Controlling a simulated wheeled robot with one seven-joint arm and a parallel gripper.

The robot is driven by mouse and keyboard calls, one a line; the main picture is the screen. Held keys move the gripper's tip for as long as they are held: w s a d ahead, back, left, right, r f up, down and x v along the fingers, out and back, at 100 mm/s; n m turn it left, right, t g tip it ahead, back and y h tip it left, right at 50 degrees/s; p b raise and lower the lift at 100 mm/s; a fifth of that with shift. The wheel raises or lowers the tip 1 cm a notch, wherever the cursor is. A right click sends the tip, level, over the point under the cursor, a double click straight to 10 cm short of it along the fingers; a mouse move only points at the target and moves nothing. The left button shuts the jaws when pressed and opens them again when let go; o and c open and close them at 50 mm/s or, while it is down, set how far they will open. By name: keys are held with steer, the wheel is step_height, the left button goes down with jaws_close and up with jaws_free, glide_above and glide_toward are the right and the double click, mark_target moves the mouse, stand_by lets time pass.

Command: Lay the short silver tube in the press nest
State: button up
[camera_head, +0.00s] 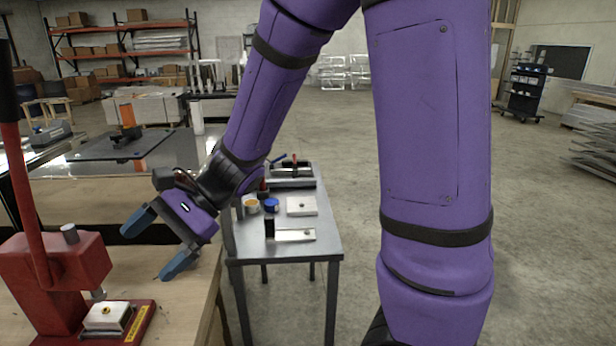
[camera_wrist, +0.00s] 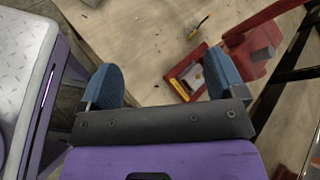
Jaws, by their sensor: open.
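A red arbor press (camera_head: 62,265) stands on the wooden bench at the lower left. Its press nest (camera_head: 107,318), a pale block with a small brass-coloured spot, sits on the red base below the ram. The nest also shows in the wrist view (camera_wrist: 191,77), between the fingers and beyond them. My gripper (camera_head: 150,253) is open over the bench, with its two blue fingers wide apart, up and to the right of the nest. I cannot pick out the short silver tube with certainty in either view.
A grey metal side table (camera_head: 322,250) beside the bench holds a light plate (camera_head: 301,206), a flat bar (camera_head: 295,235), a blue round item (camera_head: 271,205) and a tan round container (camera_head: 251,205). A yellow-and-black tool (camera_wrist: 200,26) lies on the bench. The bench (camera_head: 175,320) right of the press is clear.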

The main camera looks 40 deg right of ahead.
steer(key=s+d+r+n+t+h, duration=0.2)
steer(key=s+d+r+n+h, duration=0.3)
steer(key=d, duration=0.4)
steer(key=s+d+r+n+t+h, duration=0.3)
steer(key=s+d+r+n+h, duration=0.2)
steer(key=s+d, duration=0.4)
steer(key=shift+s+d+r+n+h, duration=0.15)
steer(key=shift+d+r+n+h, duration=0.2)
steer(key=shift+d+n+h, duration=0.6)
